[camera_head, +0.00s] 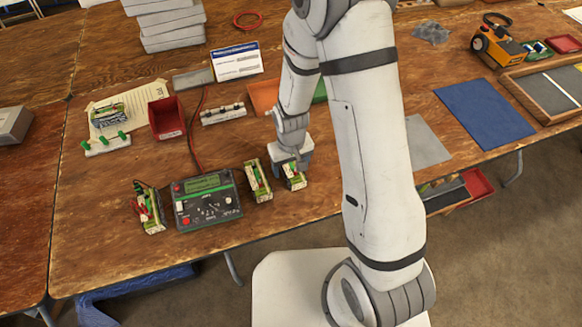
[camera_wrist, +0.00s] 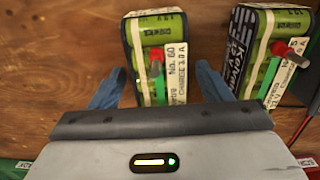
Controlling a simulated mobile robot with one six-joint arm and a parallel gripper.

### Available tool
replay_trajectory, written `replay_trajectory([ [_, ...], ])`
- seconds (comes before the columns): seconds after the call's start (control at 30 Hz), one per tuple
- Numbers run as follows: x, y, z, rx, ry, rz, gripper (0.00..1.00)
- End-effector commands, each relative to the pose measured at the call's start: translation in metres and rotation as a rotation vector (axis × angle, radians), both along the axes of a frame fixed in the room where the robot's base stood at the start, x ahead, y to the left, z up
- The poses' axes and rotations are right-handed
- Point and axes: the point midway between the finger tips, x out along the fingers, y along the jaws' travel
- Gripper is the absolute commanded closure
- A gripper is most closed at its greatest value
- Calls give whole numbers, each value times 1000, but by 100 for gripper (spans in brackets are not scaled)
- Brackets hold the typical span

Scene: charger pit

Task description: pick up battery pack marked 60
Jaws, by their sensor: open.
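The battery pack marked 60 (camera_wrist: 146,38) has green cells, a white label reading "No. 60" and red and green leads. It lies on the wooden table, and in the head view the pack (camera_head: 294,181) sits just below my gripper (camera_head: 291,164). In the wrist view my gripper (camera_wrist: 160,84) is open, with one blue-grey fingertip on each side of the pack. Gaps show between the fingers and the pack. The gripper body hides the pack's near end.
A similar pack (camera_wrist: 272,42) lies close on the right in the wrist view; it is left of pack 60 in the head view (camera_head: 257,181). A meter (camera_head: 206,200) and another pack (camera_head: 149,207) stand further left. A red bin (camera_head: 167,118) is behind.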

Motion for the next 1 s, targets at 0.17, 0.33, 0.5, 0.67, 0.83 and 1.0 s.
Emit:
replay_trajectory([
  [0.17,0,0,-1,1,-2,0,29],
  [0.33,0,1,-1,1,-2,1,37],
  [0.5,0,1,-1,0,-1,1,51],
  [0.67,0,1,-1,0,-1,1,64],
  [0.83,0,1,-1,0,-1,1,78],
  [1.0,0,1,-1,0,-1,2,92],
])
